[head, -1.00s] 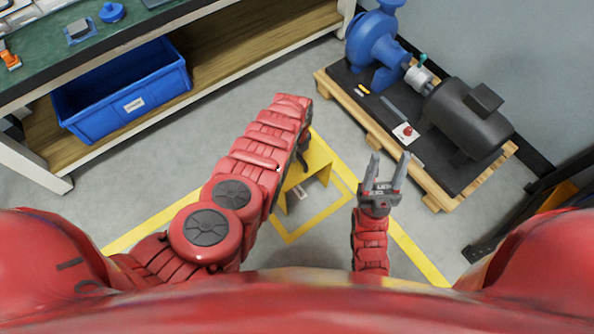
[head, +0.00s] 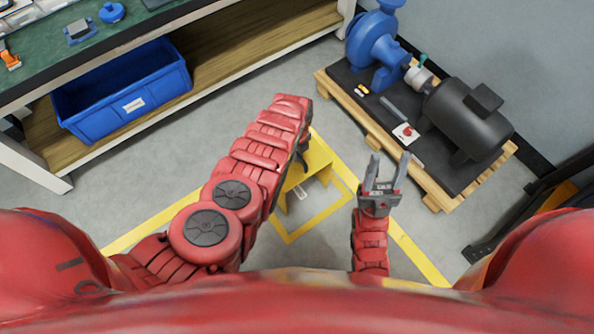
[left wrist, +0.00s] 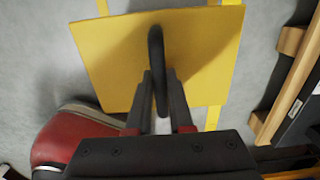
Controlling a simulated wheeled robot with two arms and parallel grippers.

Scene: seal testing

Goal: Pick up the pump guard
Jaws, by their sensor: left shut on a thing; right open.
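The pump guard (head: 318,161) is a yellow bent plate, standing on the floor inside a yellow-taped square. In the left wrist view the yellow guard (left wrist: 110,60) fills the middle, with a dark handle (left wrist: 156,50) on it. My left gripper (left wrist: 160,82) is shut on this handle. In the head view my left arm partly hides the guard, and the left gripper (head: 303,152) shows only partly beside it. My right gripper (head: 390,160) is open and empty, to the right of the guard.
A blue pump (head: 372,45) and a dark motor (head: 467,118) stand on a wooden pallet (head: 440,199) at the right. A workbench with a blue bin (head: 125,105) on its lower shelf is at the upper left. Yellow floor tape (head: 415,257) surrounds the guard's spot.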

